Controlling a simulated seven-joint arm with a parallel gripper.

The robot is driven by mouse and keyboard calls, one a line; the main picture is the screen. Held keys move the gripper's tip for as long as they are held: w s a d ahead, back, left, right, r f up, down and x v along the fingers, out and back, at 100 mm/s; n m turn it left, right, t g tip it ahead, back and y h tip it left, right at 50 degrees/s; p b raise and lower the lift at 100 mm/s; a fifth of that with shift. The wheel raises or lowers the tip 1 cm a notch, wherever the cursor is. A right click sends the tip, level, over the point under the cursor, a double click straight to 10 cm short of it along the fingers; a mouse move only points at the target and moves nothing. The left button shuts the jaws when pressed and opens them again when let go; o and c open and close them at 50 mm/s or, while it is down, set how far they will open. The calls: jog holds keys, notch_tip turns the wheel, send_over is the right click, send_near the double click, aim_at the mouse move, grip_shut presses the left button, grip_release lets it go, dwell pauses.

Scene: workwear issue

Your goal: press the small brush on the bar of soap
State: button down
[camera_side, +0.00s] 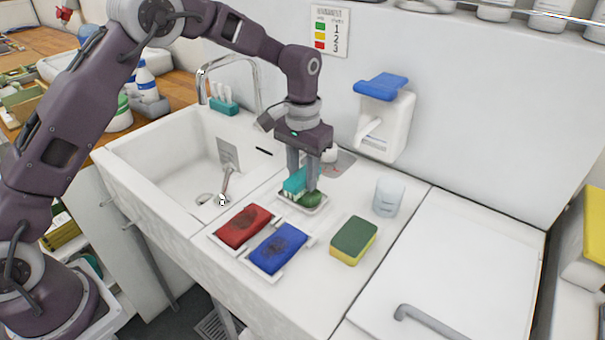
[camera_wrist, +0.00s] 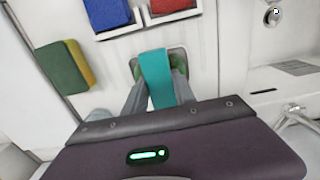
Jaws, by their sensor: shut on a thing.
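The small brush is a teal block (camera_side: 295,181), held between the two fingers of my gripper (camera_side: 304,180), which is shut on it. In the wrist view the brush (camera_wrist: 155,78) lies lengthwise between the fingers (camera_wrist: 157,85). The green bar of soap (camera_side: 313,199) sits in a pale dish (camera_side: 287,199) under the brush. In the wrist view, soap edges (camera_wrist: 180,59) show beside the brush, which covers its middle. The brush is over the soap and very close to it; I cannot tell whether they touch.
A red pad (camera_side: 243,226) and a blue pad (camera_side: 278,249) lie on white trays in front. A green-yellow sponge (camera_side: 353,240) and a white cup (camera_side: 388,197) stand to the right. The sink (camera_side: 185,160) is left. A wall dispenser (camera_side: 386,122) hangs behind.

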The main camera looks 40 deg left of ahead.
jog(key=shift+r, duration=3.5)
jog(key=s+f, duration=0.1)
jog(key=s, duration=0.2)
jog(key=s+a+f, duration=0.1)
jog(key=s, duration=0.2)
jog(key=s+a+f, duration=0.1)
jog(key=s, duration=0.2)
jog(key=shift+s+a+f, duration=0.1)
jog(key=shift+a+f, duration=0.05)
jog(key=shift+a, duration=0.1)
